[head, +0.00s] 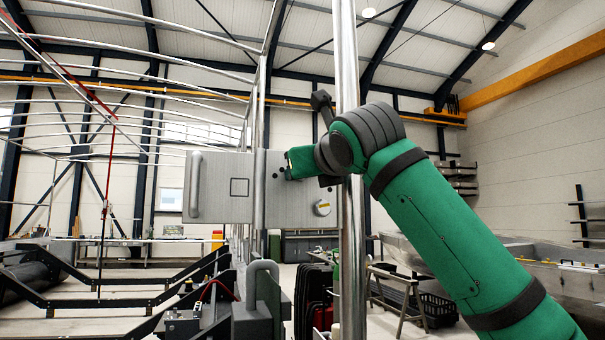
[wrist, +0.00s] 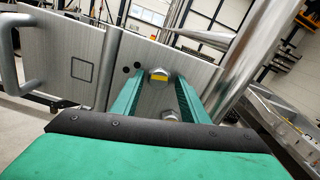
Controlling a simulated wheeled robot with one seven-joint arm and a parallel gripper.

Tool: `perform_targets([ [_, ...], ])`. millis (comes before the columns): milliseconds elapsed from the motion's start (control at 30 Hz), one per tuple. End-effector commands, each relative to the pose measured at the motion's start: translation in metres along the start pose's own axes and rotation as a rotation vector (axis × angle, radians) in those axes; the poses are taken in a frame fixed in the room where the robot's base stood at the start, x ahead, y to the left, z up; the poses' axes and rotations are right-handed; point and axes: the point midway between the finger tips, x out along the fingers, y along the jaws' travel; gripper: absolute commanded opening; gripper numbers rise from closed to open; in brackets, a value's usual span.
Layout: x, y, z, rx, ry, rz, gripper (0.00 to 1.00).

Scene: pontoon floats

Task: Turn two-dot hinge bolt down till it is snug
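A brushed-metal hinge plate (head: 297,207) holds two dark dots (head: 278,174); the dots also show in the wrist view (wrist: 131,67). Right beside them in the wrist view is the hex-headed two-dot hinge bolt (wrist: 158,73) with a yellow mark. My gripper (wrist: 160,83) is open, its green fingers either side of this bolt head, with gaps visible; contact depth cannot be judged. In the head view my gripper (head: 288,170) hides this bolt. A second bolt (wrist: 169,115) lies lower between the fingers' lines; it shows yellow-marked in the head view (head: 322,208).
A metal door panel (head: 226,200) with a bar handle (head: 195,187) adjoins the plate on the left. A shiny upright post (head: 349,260) stands close on the right, by my arm. A grey curved bracket (head: 262,290) stands below.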

Motion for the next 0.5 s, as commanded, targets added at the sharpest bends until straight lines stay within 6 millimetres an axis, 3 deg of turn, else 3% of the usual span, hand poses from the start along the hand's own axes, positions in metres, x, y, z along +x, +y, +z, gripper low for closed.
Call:
perform_targets([
  [267, 0.000, 0.002, 0.001, -0.002, -0.001, 0.002, 0.41],
  [500, -0.017, 0.001, 0.000, -0.003, -0.001, 0.001, 0.41],
])
